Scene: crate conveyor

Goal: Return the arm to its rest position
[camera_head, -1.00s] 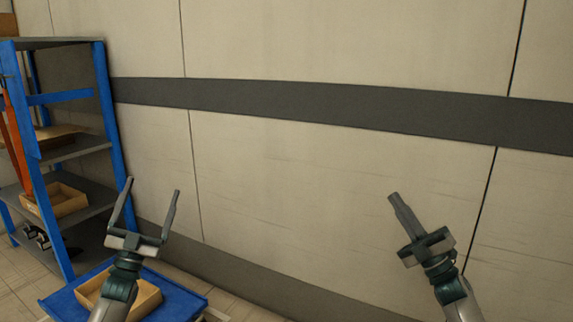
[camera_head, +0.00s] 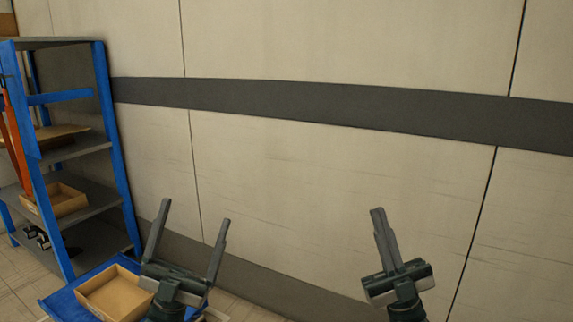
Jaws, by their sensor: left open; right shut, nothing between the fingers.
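My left gripper (camera_head: 196,213) is raised at the lower left of the middle, fingers pointing up. It is open and empty, with a wide gap between the fingers. It stands in front of the wall, to the right of an open tan box in the picture, and overlaps the box's right edge. My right gripper (camera_head: 378,212) is raised at the lower right of the middle, fingers up and together. It is shut with nothing between the fingers, and only the wall is behind it.
The tan box (camera_head: 112,296) rests on a blue surface (camera_head: 66,301) at the lower left. A blue and grey shelf rack (camera_head: 122,160) stands at the left, with another tan box (camera_head: 64,200) on a shelf. A pale wall (camera_head: 300,190) with a dark band fills the background.

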